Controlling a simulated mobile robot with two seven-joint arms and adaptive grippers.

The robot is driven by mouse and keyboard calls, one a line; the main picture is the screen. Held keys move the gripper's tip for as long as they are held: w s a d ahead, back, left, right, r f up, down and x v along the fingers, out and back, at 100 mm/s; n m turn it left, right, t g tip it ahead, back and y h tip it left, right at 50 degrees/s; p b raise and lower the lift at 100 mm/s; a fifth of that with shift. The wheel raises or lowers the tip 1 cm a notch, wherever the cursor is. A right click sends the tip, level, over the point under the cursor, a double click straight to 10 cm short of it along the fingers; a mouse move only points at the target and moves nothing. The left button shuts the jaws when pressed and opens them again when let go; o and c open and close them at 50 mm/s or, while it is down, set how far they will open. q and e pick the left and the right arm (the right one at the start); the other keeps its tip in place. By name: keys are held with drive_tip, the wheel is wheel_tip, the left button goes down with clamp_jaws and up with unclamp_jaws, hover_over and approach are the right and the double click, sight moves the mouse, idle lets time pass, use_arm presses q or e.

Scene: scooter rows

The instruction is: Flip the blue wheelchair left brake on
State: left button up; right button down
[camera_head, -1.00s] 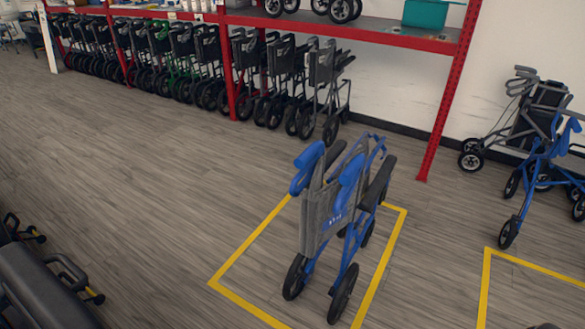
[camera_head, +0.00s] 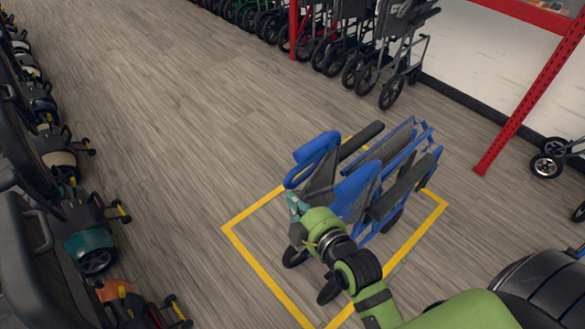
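My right arm comes in from the lower right and crosses in front of the wheelchair's lower part. My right gripper (camera_head: 295,207) is at the near left side of the wheelchair, just below the blue handles. Its fingers are small and partly hidden, so I cannot tell whether they are open or touching the frame. I cannot make out the left brake lever. My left gripper is not in view.
A row of scooters (camera_head: 95,240) lines the left edge. The yellow tape (camera_head: 262,268) lies flat around the wheelchair. The grey floor (camera_head: 170,110) between is clear.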

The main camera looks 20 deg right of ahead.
drive_tip(key=d+f+p+x, duration=0.1)
drive_tip(key=f+x, duration=0.1)
drive_tip(key=x, duration=0.9)
drive_tip(key=shift+s+d+p, duration=0.3)
drive_tip(key=shift+d, duration=0.2)
drive_tip(key=shift+f, duration=0.15)
